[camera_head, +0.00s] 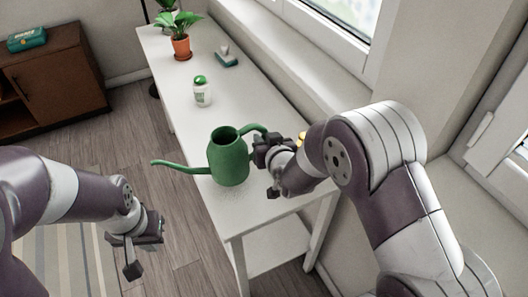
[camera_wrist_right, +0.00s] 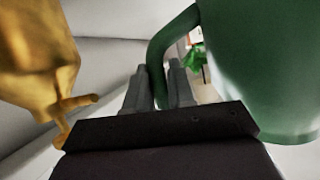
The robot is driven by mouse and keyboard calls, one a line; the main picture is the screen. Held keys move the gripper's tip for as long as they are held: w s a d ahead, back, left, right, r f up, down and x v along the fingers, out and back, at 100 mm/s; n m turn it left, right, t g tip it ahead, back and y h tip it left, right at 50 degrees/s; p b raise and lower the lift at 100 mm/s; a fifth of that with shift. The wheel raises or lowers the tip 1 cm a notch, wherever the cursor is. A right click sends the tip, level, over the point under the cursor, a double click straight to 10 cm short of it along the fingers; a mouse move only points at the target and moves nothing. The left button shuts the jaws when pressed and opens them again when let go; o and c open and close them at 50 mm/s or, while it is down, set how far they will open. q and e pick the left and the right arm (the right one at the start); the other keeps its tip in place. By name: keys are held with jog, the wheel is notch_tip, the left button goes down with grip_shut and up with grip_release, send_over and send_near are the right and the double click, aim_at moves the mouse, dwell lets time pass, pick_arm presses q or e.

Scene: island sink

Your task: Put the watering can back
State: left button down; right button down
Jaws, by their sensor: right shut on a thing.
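The green watering can (camera_head: 229,162) is upright at the near end of the white table (camera_head: 190,120), its spout reaching left past the table edge. Its handle is on the right side. My right gripper (camera_head: 264,150) is shut on that handle. In the right wrist view, the two fingers (camera_wrist_right: 162,88) sit on either side of the handle, with the can's body (camera_wrist_right: 265,60) to the right. A speckled shadow lies under the can; I cannot tell whether its base touches the table. My left gripper (camera_head: 147,245) is empty, fingers apart, over the floor left of the table.
A white bottle with a green cap (camera_head: 201,91), a grey-green tool (camera_head: 227,57) and a potted plant (camera_head: 180,36) stand further back on the table. A golden object (camera_wrist_right: 40,65), partly hidden in the head view, is close beside my right gripper. The window wall borders the table's right side.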

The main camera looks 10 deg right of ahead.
notch_tip(320, 180, down, 4)
jog(key=shift+r+b, duration=0.1)
jog(key=shift+b, duration=0.2)
jog(key=c, duration=1)
grip_release()
